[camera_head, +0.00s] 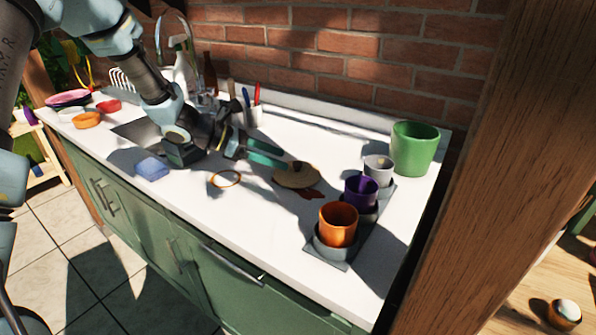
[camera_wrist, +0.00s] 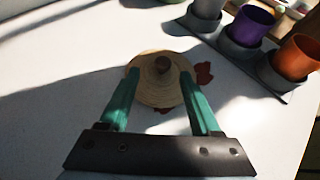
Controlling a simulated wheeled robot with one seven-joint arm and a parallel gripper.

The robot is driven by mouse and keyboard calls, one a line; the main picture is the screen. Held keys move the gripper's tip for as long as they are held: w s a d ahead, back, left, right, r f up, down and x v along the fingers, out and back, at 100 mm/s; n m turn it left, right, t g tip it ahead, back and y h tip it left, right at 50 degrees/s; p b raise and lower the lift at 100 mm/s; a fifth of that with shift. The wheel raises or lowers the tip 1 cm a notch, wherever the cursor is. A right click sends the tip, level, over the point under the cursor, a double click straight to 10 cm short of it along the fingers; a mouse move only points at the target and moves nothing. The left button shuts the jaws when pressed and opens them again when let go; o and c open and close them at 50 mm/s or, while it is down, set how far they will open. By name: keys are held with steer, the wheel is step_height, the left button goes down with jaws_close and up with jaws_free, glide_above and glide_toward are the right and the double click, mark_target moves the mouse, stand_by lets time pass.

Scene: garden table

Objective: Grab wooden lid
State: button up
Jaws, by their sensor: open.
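The round wooden lid (camera_head: 297,177) lies on the white counter, a little right of its middle. It is pale wood with a brown knob on top, and in the wrist view the lid (camera_wrist: 153,92) sits ahead of my gripper. Something dark red shows from under or beside its edge. My gripper (camera_head: 288,163) is open and empty, with its green fingers pointing at the lid from the left. In the wrist view my gripper (camera_wrist: 160,78) has one finger on each side of the lid's near part, with the knob between and just beyond the tips. I cannot tell whether the fingers touch the lid.
A dark tray (camera_head: 325,254) with orange (camera_head: 338,222), purple (camera_head: 361,192) and grey (camera_head: 378,167) cups stands right of the lid. A green pot (camera_head: 413,148) is behind. A thin ring (camera_head: 226,187) and a blue sponge (camera_head: 152,168) lie left. The counter's front middle is clear.

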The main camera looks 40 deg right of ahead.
mark_target(294, 163)
steer(key=p+x, duration=0.1)
steer(key=x, duration=0.2)
steer(key=shift+s+d+r+p, duration=0.1)
steer(key=shift+s+d+p, duration=0.15)
steer(key=shift+s+p, duration=0.15)
steer(key=shift+s+d+f, duration=0.15)
steer(key=shift+d+f, duration=0.1)
steer(key=shift+d, duration=0.05)
jaws_close()
